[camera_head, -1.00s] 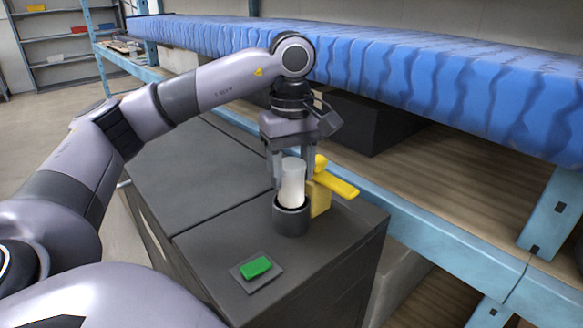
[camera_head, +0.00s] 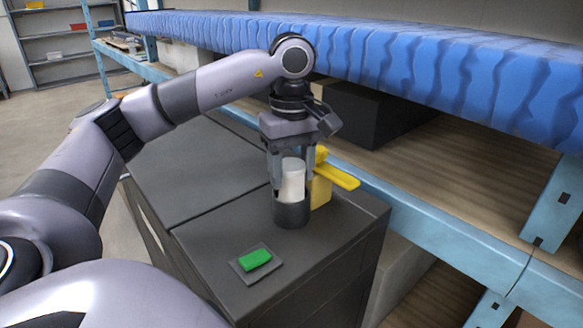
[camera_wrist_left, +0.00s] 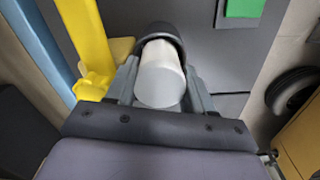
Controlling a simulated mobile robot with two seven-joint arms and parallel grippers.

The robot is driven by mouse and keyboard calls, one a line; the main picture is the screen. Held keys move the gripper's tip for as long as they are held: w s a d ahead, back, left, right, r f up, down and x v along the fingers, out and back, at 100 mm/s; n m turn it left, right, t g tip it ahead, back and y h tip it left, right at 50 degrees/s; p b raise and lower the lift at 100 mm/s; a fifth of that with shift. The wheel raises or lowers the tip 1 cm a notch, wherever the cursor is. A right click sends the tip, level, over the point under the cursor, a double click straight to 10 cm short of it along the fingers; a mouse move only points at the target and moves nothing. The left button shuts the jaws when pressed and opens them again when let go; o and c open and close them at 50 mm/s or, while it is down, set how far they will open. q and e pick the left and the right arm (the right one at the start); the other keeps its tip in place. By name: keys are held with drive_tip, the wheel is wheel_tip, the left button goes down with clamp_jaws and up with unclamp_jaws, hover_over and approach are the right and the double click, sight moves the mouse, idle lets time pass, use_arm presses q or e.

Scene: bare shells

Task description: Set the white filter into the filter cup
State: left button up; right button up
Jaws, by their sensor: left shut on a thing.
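The white filter (camera_head: 291,181) is a pale cylinder, upright between the fingers of my left gripper (camera_head: 291,184), which is shut on it. The dark grey filter cup (camera_head: 291,215) stands on the cabinet top. The filter's lower part is inside the cup's mouth and hidden by its wall; I cannot tell whether it touches the bottom. In the left wrist view the filter (camera_wrist_left: 161,78) sits between the fingers, with the dark cup rim (camera_wrist_left: 158,32) beyond it. My right gripper is not in view.
A yellow block with a lever (camera_head: 335,176) stands close to the right of the cup. A green block on a grey plate (camera_head: 255,259) lies nearer on the cabinet top (camera_head: 215,250). A blue shelf frame (camera_head: 440,228) runs along the right. The cabinet top's left part is clear.

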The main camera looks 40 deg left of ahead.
use_arm(q)
drive_tip(key=o, duration=0.9)
drive_tip(key=shift+o, duration=1.2)
drive_tip(key=shift+s+r, duration=0.1)
drive_tip(key=shift+c, duration=1.1)
drive_tip(key=shift+r, duration=0.2)
